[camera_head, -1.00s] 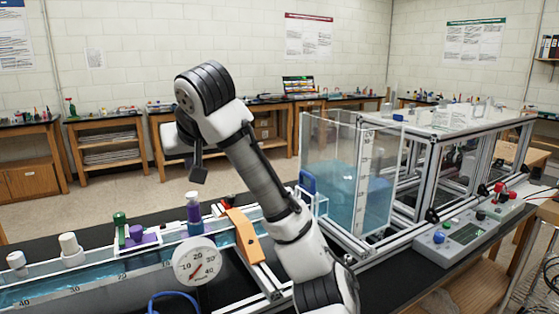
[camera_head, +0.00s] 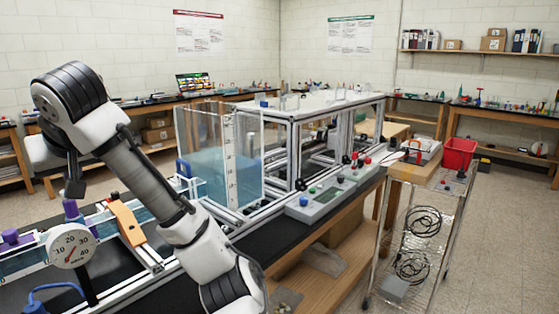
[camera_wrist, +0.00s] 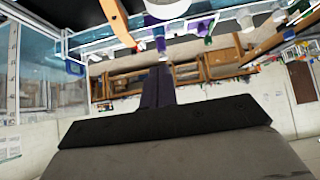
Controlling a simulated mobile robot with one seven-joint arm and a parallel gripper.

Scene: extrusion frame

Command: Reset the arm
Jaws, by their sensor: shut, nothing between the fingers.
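My arm (camera_head: 150,185) rises from the bottom of the head view, bends at the upper left and stays raised above the bench. My gripper (camera_head: 74,188) is the small dark piece hanging below the bend at the left; it is empty and in the air near the flume and the purple-topped fitting. In the wrist view my gripper (camera_wrist: 158,82) shows as closed dark fingers beyond a broad dark body, with the room upside down behind it. The fingers touch nothing that I can see.
A dial gauge (camera_head: 72,246) and an orange bracket (camera_head: 127,222) stand on the flume below my arm. A clear water tank (camera_head: 245,160) and a control box (camera_head: 320,200) stand to the right. A wire cart (camera_head: 420,230) stands further right, with open floor beyond.

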